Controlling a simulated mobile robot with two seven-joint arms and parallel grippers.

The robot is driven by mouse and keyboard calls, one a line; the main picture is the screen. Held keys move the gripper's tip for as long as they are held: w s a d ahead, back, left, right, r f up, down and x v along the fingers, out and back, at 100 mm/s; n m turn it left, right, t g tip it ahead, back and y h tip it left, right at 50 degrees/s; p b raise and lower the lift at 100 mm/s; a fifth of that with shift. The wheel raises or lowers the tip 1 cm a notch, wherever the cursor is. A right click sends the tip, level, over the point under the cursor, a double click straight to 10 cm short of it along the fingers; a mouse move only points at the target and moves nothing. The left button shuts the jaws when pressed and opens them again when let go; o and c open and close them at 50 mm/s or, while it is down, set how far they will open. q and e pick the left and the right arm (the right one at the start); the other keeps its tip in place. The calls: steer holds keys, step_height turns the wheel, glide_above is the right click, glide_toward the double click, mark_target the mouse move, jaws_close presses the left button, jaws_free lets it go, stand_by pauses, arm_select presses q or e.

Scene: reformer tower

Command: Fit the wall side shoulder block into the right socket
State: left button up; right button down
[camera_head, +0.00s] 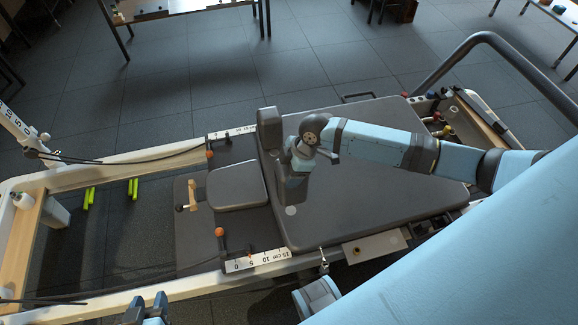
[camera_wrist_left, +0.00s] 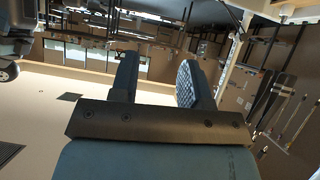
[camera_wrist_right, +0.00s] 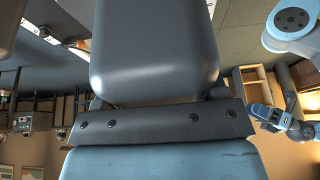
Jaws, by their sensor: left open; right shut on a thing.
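My right gripper (camera_head: 298,163) is over the head end of the dark carriage (camera_head: 375,165), shut on a dark grey padded shoulder block (camera_head: 293,190). The held block fills the upper middle of the right wrist view (camera_wrist_right: 155,50). Its lower end is hard to make out against the carriage, so I cannot tell whether it touches. Another dark shoulder block (camera_head: 270,128) stands upright at the carriage's far corner. A pale round spot (camera_head: 291,211) shows on the carriage near the held block. No socket opening is clearly visible. My left gripper (camera_head: 150,308) is open and empty (camera_wrist_left: 157,80).
The headrest (camera_head: 237,187) lies left of the held block. Orange-topped knobs (camera_head: 219,232) and scale strips (camera_head: 256,260) line the carriage end. A wooden-handled part (camera_head: 191,195) is further left. Coloured-ended posts (camera_head: 441,120) stand at the right.

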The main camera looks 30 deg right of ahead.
steer(key=shift+f+b, duration=1)
steer(key=shift+f, duration=1.6)
arm_select(q)
steer(key=shift+d+f, duration=0.1)
steer(key=shift+d, duration=0.05)
steer(key=shift+f, duration=0.25)
steer(key=shift+r+p, duration=0.65)
steer(key=shift+r, duration=0.1)
steer(key=shift+f+b, duration=1.4)
arm_select(e)
steer(key=shift+f, duration=2.5)
steer(key=shift+c, duration=0.8)
jaws_free()
steer(key=shift+o, duration=0.4)
